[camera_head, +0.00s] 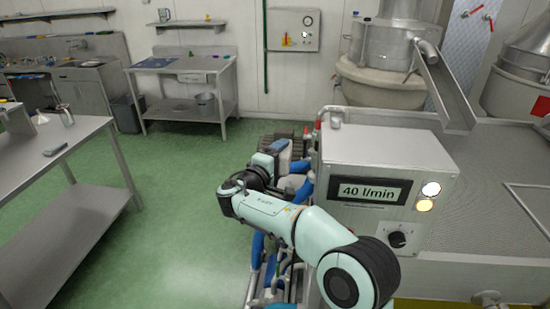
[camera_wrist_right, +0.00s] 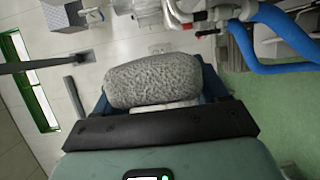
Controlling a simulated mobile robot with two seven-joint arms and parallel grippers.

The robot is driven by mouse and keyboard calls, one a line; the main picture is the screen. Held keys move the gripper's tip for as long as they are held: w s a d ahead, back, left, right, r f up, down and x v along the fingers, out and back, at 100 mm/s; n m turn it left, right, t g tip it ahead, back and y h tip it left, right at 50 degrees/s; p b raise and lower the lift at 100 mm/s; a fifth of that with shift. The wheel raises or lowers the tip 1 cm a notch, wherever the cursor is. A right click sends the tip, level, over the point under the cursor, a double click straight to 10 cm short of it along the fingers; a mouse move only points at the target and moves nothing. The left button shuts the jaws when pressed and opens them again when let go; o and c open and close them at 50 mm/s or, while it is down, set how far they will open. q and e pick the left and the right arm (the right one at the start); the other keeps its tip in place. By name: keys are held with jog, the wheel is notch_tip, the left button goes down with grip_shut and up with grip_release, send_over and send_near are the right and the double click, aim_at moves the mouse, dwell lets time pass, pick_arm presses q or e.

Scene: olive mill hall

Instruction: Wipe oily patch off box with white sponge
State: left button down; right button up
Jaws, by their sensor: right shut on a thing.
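A pale, porous sponge (camera_wrist_right: 153,80) fills the middle of the right wrist view, between the dark blue fingers of my right gripper (camera_wrist_right: 155,92). It looks light grey there. In the head view my right gripper (camera_head: 291,152) is at the left side of the metal control box (camera_head: 345,150), partly hidden by my own arm, and I cannot make out the sponge. The box carries a "40 l/min" display, two lit lamps and a black knob. I see no clear oily patch on its visible faces. My left gripper is not in view.
Blue hoses (camera_head: 257,250) run beside the box, close to my arm; they also show in the right wrist view (camera_wrist_right: 285,40). A steel table (camera_head: 60,165) stands at the left. A metal chute (camera_head: 445,90) hangs behind the box. The green floor (camera_head: 185,200) between is clear.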

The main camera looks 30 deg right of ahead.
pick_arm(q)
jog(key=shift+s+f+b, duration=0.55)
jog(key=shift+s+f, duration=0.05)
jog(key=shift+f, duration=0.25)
pick_arm(e)
jog(key=s+d, duration=0.3)
jog(key=shift+s+d, duration=0.1)
jog(key=shift+d, duration=0.2)
jog(key=shift+s+d, duration=0.1)
jog(key=shift+d, duration=0.05)
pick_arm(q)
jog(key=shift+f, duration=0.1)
